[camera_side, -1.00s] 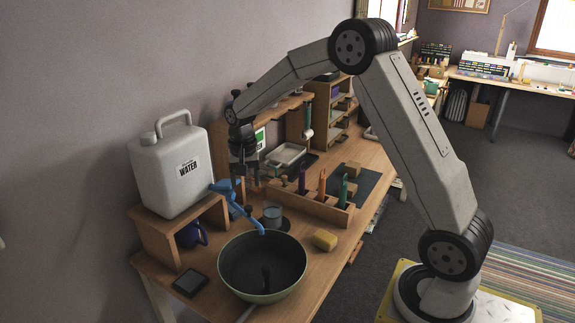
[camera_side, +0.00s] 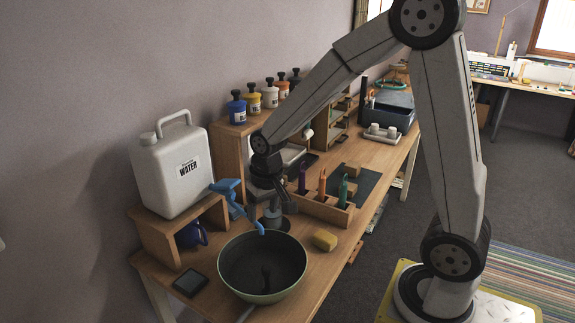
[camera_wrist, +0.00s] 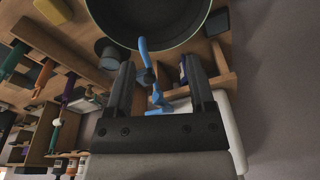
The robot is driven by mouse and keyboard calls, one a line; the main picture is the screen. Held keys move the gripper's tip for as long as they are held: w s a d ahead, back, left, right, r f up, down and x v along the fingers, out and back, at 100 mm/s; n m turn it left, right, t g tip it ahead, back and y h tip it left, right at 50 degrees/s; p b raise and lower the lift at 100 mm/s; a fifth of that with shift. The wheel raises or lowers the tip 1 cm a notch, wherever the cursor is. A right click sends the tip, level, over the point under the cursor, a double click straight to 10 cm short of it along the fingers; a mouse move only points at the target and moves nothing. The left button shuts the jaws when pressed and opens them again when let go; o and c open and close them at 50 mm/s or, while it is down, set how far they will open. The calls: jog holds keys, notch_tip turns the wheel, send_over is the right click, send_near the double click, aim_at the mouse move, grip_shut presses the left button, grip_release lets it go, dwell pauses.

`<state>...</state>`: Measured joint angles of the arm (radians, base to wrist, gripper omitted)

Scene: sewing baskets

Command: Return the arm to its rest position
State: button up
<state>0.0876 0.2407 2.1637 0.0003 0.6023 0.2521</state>
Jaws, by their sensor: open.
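My gripper (camera_side: 270,208) is over the left part of the wooden workbench, just right of the blue tap (camera_side: 228,192) and behind the dark pan (camera_side: 262,268). In the wrist view my gripper (camera_wrist: 160,75) has its two fingers wide apart. Nothing is held between them; the blue tap (camera_wrist: 152,75) shows in the gap, seemingly beyond the fingers. The arm is bent, with its elbow high and its forearm sloping down to the left. A small grey cup (camera_side: 274,222) stands below the gripper and is partly hidden by it.
A white water canister (camera_side: 172,165) stands on a wooden stand at left. A yellow sponge (camera_side: 325,240) lies right of the pan. A wooden rack (camera_side: 325,212) with upright coloured tools is close to the gripper's right. Several paint bottles (camera_side: 254,100) line the shelf behind.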

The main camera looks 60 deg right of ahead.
jog(key=s+a+f+n+t, duration=0.1)
jog(key=s+a+n, duration=0.2)
jog(key=s, duration=0.6)
jog(key=shift+s+a+f+n, duration=0.15)
jog(key=shift+s+f+n, duration=0.2)
jog(key=shift+f+n, duration=0.05)
